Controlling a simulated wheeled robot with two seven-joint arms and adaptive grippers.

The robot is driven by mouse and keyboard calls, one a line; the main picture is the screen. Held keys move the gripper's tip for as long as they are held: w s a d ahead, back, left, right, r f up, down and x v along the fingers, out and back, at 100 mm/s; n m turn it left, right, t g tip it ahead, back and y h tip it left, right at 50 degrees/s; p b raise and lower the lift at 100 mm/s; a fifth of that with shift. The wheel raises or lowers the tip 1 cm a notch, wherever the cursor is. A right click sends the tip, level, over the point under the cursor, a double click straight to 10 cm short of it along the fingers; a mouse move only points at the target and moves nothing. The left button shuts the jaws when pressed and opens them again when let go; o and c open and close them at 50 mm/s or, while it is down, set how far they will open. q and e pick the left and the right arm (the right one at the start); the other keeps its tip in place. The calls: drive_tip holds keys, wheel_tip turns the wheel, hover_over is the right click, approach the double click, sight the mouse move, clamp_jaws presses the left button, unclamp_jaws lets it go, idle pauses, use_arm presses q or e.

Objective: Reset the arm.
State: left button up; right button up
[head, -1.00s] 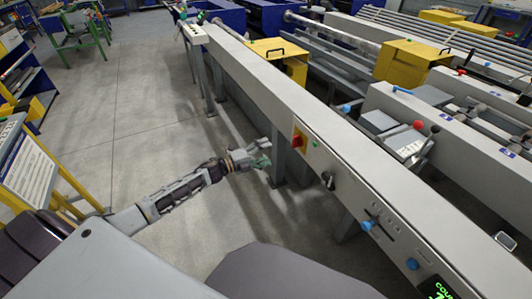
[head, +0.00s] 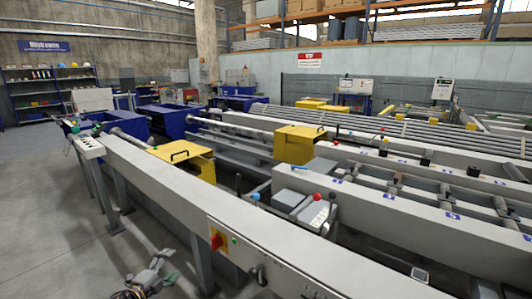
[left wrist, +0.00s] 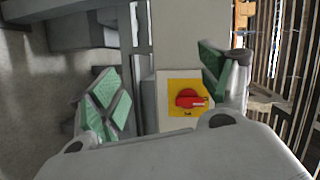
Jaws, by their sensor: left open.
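My left gripper (head: 153,276) shows at the bottom left of the head view, low in front of the runout table's near side. In the left wrist view its green-padded fingers (left wrist: 160,88) are spread apart with nothing between them. Beyond them is a red rotary switch on a yellow plate (left wrist: 188,98), apart from the fingers as far as I can tell. The same red switch (head: 216,241) is on the front face of the grey runout table (head: 160,190) in the head view. My right gripper is not in view.
Yellow covers (head: 184,160) and (head: 299,145) stand on the machine line. A small button box (head: 88,147) is at the table's far end. Open floor (head: 40,210) lies at the left.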

use_arm(q)
drive_tip(key=s+a+f+n+g+y, duration=0.2)
drive_tip(key=a+n+g+y, duration=0.2)
drive_tip(key=a+n+y, duration=0.5)
drive_tip(key=s+d+f+n+g+h, duration=0.1)
drive_tip(key=s+d+f+n+g, duration=0.1)
drive_tip(key=s+d+f, duration=0.4)
drive_tip(key=s+d+f+n+g+h, duration=0.2)
drive_tip(key=s+d+f, duration=0.4)
drive_tip(key=s+d, duration=0.5)
drive_tip(key=s+d+f+n+g+h+p, duration=0.1)
drive_tip(key=s+d+f+n+g, duration=0.3)
drive_tip(key=s, duration=1.4)
drive_tip(key=d+f+g, duration=0.1)
drive_tip(key=d+f, duration=0.2)
drive_tip(key=d, duration=0.2)
drive_tip(key=shift+s+d+g+h, duration=0.15)
drive_tip(key=shift+s+g+h, duration=0.05)
drive_tip(key=shift+g+h, duration=0.2)
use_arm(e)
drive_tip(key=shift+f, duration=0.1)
use_arm(q)
drive_tip(key=shift+f, duration=0.15)
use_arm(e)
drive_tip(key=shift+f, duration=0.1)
